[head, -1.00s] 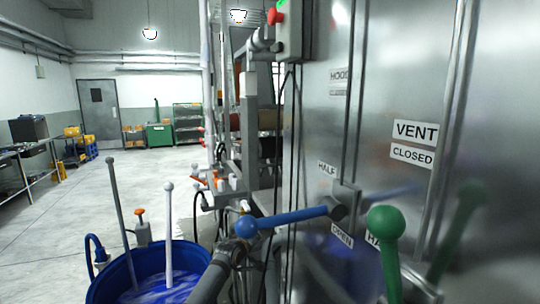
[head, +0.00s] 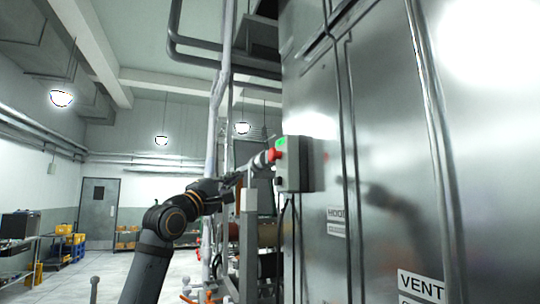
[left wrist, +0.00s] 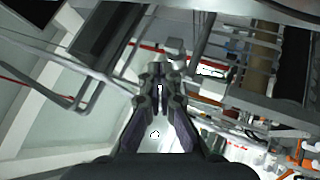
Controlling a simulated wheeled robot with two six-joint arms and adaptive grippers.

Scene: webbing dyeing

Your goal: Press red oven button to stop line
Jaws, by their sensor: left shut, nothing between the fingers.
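The red button (head: 274,155) sticks out from the left side of a grey control box (head: 297,165) on the steel oven in the head view. A green part (head: 281,143) shows just above it. My left gripper (head: 237,178) is to the left of the button and slightly lower in the picture. Its fingertips are partly lost against grey fittings there, and I cannot tell any contact. In the left wrist view my left gripper (left wrist: 160,88) is shut with nothing in it. I cannot make out the button in that view. My right gripper is not in view.
The steel oven wall (head: 385,150) fills the right side, with a VENT label (head: 421,287). Vertical pipes (head: 217,110) and rollers stand behind my left gripper. A grey door (head: 99,212) and shelves are far back at left. Open floor lies at lower left.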

